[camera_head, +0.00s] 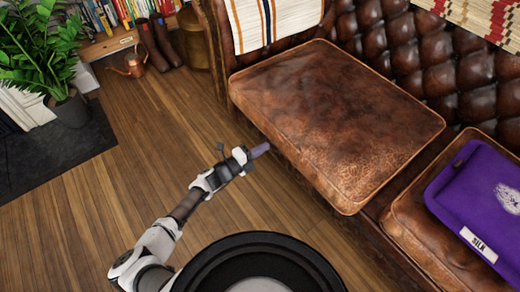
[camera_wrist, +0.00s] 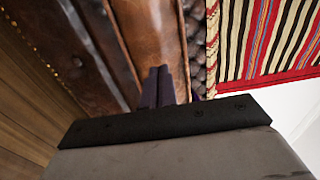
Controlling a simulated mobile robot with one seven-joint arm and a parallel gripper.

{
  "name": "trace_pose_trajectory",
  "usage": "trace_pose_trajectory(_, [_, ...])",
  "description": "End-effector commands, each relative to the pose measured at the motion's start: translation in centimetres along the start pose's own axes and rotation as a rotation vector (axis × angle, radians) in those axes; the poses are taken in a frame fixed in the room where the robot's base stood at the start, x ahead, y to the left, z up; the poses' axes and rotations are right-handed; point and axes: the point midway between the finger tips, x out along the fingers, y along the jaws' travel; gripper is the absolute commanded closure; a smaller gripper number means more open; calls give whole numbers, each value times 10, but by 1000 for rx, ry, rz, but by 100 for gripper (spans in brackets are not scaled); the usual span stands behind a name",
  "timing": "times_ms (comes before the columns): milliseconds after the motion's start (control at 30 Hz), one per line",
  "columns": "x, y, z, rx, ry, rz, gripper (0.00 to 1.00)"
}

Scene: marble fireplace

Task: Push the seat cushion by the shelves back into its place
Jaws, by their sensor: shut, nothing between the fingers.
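The brown leather seat cushion (camera_head: 335,120) by the shelves lies on the tufted leather sofa (camera_head: 425,60). It sits skewed, and its front edge juts out over the sofa's front. My gripper (camera_head: 261,149) is shut and empty, its purple fingertips just in front of the cushion's front-left edge. I cannot tell from the head view whether they touch it. In the wrist view the shut fingers (camera_wrist: 157,86) point toward a brown leather surface (camera_wrist: 150,35), likely the cushion's front side.
A second seat cushion (camera_head: 425,240) with a purple pillow (camera_head: 485,200) lies to the right. A striped throw (camera_head: 270,20) hangs over the sofa's left end. Boots (camera_head: 160,45), a copper watering can (camera_head: 130,62) and a potted plant (camera_head: 65,90) stand upper left. Wooden floor (camera_head: 150,130) is clear.

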Motion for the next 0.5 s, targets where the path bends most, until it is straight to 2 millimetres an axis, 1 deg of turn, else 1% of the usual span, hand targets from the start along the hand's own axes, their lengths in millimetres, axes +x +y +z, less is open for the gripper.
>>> trace_pose_trajectory(267, [0,0,0,0,1,0,100])
trace_pose_trajectory(500, [14,2,-1,1,3,0,100])
